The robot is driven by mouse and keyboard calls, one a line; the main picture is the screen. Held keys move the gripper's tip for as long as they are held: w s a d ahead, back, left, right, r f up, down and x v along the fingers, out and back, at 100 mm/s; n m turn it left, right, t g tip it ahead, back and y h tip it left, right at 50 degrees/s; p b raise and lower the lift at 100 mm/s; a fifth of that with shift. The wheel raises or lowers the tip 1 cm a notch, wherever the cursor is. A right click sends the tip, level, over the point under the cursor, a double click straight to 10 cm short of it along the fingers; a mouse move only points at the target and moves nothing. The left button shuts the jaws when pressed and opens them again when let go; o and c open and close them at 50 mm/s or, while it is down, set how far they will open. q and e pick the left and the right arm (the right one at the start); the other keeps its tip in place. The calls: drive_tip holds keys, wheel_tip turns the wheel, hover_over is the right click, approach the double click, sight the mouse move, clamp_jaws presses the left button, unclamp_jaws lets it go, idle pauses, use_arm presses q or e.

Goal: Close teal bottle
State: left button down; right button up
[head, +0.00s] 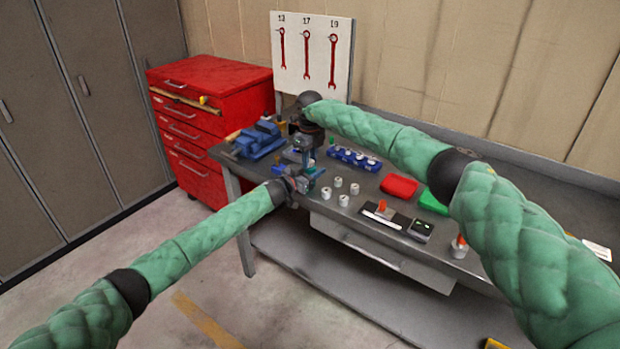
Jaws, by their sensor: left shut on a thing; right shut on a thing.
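My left gripper (303,184) is at the front edge of the workbench, shut on what looks like the teal bottle (316,173), of which only small parts show. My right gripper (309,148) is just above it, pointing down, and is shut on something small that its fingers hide. That thing may be the bottle's cap, but I cannot tell. The two grippers are very close together, and I cannot see whether cap and bottle touch.
On the workbench (470,185) are a blue vise (258,141), a blue holder (353,158), several white cups (343,200), a red tray (399,187) and a green tray (433,202). A red tool cabinet (210,80) stands left behind. The floor in front is clear.

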drive_tip(key=m, duration=0.7)
drive_tip(key=o, duration=1.1)
drive_tip(key=shift+r, duration=2.25)
drive_tip(key=shift+f, duration=0.1)
drive_tip(key=shift+c, duration=0.5)
